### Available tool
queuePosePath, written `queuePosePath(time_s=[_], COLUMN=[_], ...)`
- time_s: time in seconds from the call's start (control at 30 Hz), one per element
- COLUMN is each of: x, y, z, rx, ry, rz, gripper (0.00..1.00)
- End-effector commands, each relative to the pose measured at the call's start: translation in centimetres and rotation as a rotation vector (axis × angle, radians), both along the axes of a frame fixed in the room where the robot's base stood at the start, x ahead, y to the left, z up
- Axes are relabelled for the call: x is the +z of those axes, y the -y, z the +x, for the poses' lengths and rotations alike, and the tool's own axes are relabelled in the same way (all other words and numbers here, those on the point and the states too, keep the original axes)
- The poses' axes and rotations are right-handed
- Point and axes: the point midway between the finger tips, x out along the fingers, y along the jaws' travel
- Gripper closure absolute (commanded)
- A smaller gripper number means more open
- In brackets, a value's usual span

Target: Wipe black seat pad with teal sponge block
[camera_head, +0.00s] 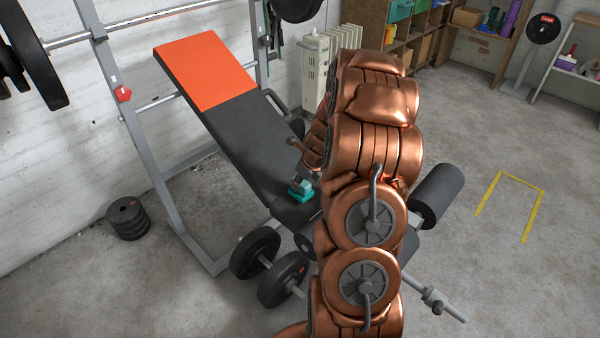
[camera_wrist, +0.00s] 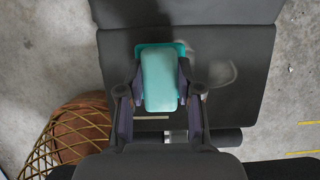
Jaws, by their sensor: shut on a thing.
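The black seat pad (camera_wrist: 235,112) fills the middle of the wrist view, with pale curved smudges (camera_wrist: 226,76) to the right of the sponge. In the head view, the seat pad (camera_head: 290,213) is partly hidden behind my copper arm. The teal sponge block (camera_wrist: 159,80) is between the fingers of my gripper (camera_wrist: 158,92), which is shut on it. The sponge also shows in the head view (camera_head: 301,192), low at the pad near the foot of the backrest. It looks to be at the pad's surface, but I cannot tell whether it is pressing on it.
The bench's backrest (camera_head: 237,125) slopes up to an orange top. Weight plates (camera_head: 256,252) sit at the bench's near side, and a roller pad (camera_head: 437,193) is to the right. A rack upright (camera_head: 145,150) stands left. Open floor (camera_head: 510,270) lies right.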

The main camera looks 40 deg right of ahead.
Motion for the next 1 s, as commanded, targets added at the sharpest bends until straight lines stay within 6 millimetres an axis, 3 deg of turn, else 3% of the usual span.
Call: queuePosePath(time_s=[0.13, 1.0], x=[-2.0, -1.9], y=[0.2, 8.0], z=[-0.1, 0.4], rx=[-0.003, 0.001], ry=[0.001, 0.003], rz=[0.001, -0.002], gripper=[0.93, 0.93])
